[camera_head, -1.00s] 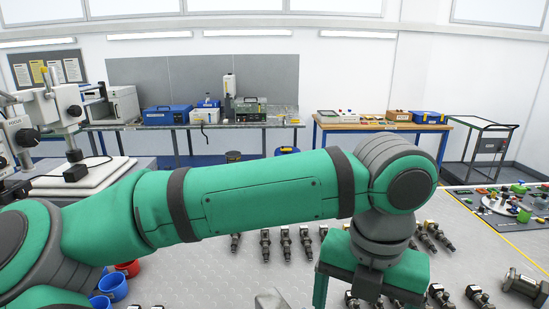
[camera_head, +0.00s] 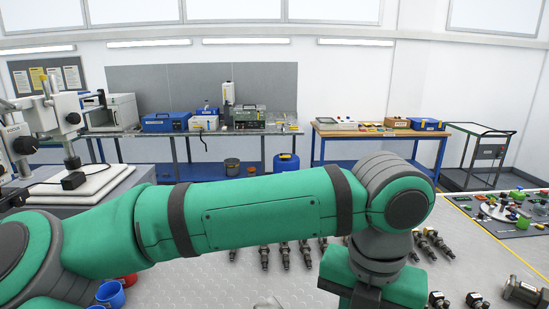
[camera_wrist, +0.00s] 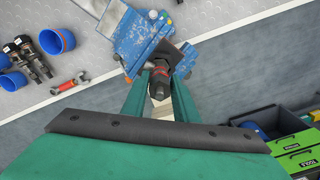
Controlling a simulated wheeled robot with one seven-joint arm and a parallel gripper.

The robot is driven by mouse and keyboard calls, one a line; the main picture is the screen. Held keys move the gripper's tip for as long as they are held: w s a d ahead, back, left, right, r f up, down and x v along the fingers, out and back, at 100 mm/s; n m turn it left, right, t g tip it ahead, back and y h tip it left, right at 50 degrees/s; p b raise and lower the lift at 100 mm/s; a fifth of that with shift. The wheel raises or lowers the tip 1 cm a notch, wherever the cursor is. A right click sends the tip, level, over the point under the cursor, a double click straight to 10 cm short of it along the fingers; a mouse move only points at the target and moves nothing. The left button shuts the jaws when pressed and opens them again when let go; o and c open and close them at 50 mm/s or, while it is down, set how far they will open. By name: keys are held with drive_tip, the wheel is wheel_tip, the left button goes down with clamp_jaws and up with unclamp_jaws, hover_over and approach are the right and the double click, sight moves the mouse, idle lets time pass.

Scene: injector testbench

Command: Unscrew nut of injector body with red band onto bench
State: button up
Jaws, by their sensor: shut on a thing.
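In the wrist view, an injector body with a red band (camera_wrist: 159,72) stands clamped in a blue vise (camera_wrist: 138,42). The inner faces of the fingers and the exact contact are partly hidden. In the head view my green arm crosses the picture, and the vise and my fingertips are hidden.
Several injectors (camera_head: 284,255) lie on the grey bench. Blue cups (camera_wrist: 57,41) and a red wrench (camera_wrist: 70,84) lie left of the vise. Green and black toolboxes (camera_wrist: 293,139) stand below at right.

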drive_tip(key=shift+a+r, duration=0.1)
drive_tip(key=shift+c, duration=0.4)
drive_tip(key=shift+r, duration=3.7)
drive_tip(key=shift+w, duration=0.1)
